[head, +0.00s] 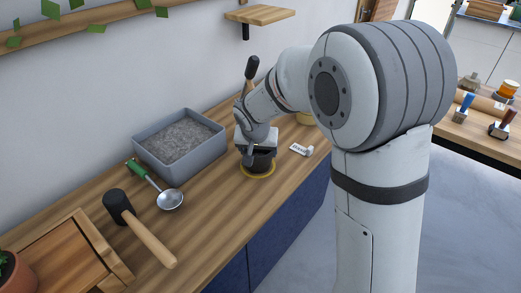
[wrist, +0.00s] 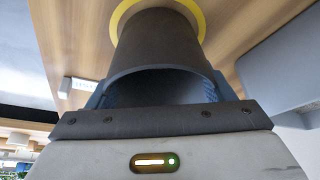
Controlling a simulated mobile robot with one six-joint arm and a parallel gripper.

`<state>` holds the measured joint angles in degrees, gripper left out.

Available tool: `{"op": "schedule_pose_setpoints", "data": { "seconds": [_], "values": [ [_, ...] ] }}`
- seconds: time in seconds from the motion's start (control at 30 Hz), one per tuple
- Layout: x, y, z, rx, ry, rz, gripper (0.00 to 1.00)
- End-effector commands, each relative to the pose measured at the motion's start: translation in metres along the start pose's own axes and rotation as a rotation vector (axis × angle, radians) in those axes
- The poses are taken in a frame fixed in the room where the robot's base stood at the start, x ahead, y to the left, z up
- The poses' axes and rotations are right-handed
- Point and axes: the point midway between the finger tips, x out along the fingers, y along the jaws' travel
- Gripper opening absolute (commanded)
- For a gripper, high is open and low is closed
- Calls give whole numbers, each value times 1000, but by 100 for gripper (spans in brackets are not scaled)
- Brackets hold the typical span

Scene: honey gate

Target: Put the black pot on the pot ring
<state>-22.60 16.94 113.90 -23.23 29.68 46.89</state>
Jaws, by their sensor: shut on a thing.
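The black pot (head: 262,164) is upright at the counter's front part, under my gripper (head: 258,148). In the wrist view the pot (wrist: 155,48) fills the middle, its open rim towards the camera. My gripper (wrist: 155,95) is shut on the pot, with a blue-grey finger at each side of its rim. The yellow pot ring (head: 258,175) shows around the pot's base, and also beyond the base in the wrist view (wrist: 116,22). I cannot tell whether the base touches the counter within the ring. The ring's far part is hidden by the pot.
A grey tray of gravel (head: 182,140) stands left of the pot. A green-handled ladle (head: 168,199), a mallet (head: 140,228) and a wooden tray (head: 62,258) lie further left. A small white label (head: 301,150) is to the right. A wall shelf (head: 260,15) is above.

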Motion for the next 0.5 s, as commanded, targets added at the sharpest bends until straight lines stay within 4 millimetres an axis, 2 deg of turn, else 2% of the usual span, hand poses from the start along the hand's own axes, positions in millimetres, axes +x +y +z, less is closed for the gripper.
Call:
{"op": "schedule_pose_setpoints", "data": {
  "seconds": [0.17,0.2,0.43,0.5],
  "values": [
    [4,0,2,0,0,0,48],
    [3,0,2,0,-1,0,76],
    [2,-1,2,-1,-1,0,95],
    [2,-1,2,-1,-1,0,97]
  ]
}}
